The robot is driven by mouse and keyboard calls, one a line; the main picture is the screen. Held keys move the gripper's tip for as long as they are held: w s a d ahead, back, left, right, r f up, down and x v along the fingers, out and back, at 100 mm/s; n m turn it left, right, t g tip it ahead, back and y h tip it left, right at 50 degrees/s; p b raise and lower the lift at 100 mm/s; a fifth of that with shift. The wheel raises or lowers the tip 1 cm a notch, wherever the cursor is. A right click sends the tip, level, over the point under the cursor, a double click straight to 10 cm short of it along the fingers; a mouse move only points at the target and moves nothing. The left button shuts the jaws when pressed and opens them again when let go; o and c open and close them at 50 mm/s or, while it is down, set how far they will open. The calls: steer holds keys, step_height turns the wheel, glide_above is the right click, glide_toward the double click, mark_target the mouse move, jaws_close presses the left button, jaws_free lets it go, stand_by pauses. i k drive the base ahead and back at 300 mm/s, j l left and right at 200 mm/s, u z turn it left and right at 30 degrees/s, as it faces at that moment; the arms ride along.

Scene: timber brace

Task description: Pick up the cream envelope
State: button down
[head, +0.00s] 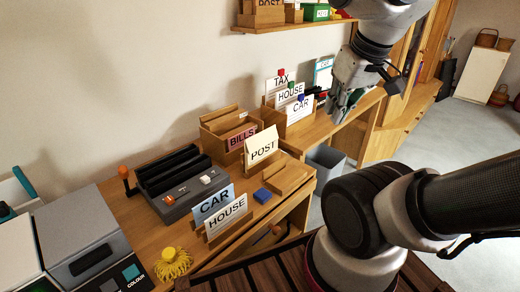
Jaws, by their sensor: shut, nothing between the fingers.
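A cream envelope-like piece marked POST (262,147) stands tilted on the desk near the middle of the head view, in front of a wooden box holding a pink BILLS card (242,138). Whether it rests in a holder is unclear. My gripper (337,112) is up and to the right of it, near the white CAR card (301,108) of the rear sorter. It is shut and empty, apart from the cream piece.
A blue CAR card (213,204) and a white HOUSE card (227,215) stand at the desk's front. A blue block (262,195) lies beside a wooden block (287,180). A dark tray unit (185,183) is left. A grey bin (326,160) stands right of the desk.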

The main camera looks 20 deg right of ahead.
mark_target(260, 154)
steer(key=i+l+u, duration=0.15)
steer(key=l+u, duration=0.55)
steer(key=u, duration=0.15)
steer(key=i, duration=0.05)
